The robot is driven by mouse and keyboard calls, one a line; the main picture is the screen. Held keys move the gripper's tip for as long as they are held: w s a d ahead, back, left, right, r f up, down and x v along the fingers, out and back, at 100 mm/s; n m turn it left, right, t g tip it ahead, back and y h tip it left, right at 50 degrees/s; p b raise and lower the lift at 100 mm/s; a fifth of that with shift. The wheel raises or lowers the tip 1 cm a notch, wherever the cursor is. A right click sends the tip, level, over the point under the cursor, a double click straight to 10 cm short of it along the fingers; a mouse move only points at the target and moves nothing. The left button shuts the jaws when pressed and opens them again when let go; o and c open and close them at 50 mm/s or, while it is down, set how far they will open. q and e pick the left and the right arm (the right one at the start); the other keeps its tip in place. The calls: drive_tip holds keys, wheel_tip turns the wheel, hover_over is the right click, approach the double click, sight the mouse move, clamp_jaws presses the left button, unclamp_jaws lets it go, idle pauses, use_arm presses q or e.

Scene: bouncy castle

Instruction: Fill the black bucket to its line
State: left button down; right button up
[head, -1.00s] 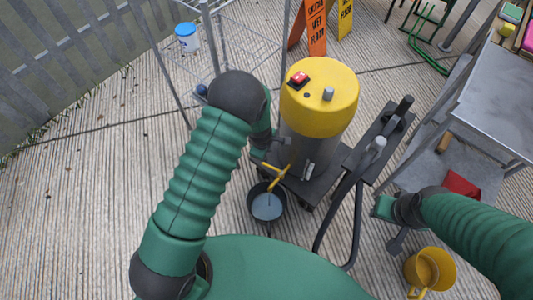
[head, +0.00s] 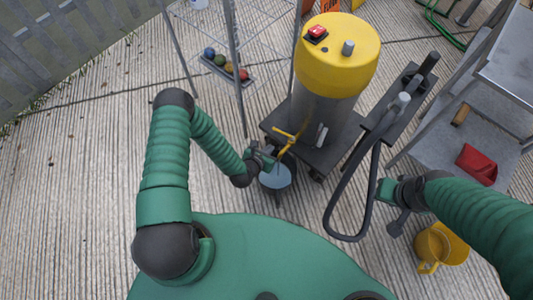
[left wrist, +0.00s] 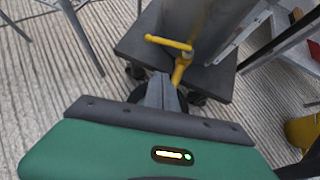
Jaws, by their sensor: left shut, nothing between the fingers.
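The black bucket (head: 291,166) stands on the decking below the tap of the yellow-topped drum (head: 340,55). A grey-blue surface shows inside it; its fill line cannot be made out. The yellow tap (head: 287,138) has a crosswise lever, also seen in the left wrist view (left wrist: 168,42). My left gripper (head: 274,160) is shut and empty, over the bucket's edge and close to the tap. Its fingers (left wrist: 162,92) hide most of the bucket in the left wrist view.
A yellow jug (head: 437,248) stands on the decking below my right arm. A wire rack (head: 235,70) with coloured balls is behind left, a metal table (head: 500,65) at right. Decking at left is clear.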

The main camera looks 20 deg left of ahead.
sight(283, 133)
use_arm(q)
drive_tip(key=w+f+b, duration=0.1)
drive_tip(key=w+b, duration=0.1)
drive_tip(key=w, duration=0.5)
drive_tip(key=shift+d+f, duration=0.35)
drive_tip(key=shift+f, duration=0.05)
drive_tip(key=shift+a, duration=0.1)
drive_tip(key=shift+w+a+m+h+b, duration=0.3)
drive_tip(key=shift+w+m+h+b, duration=0.25)
drive_tip(key=shift+w+m+h, duration=0.25)
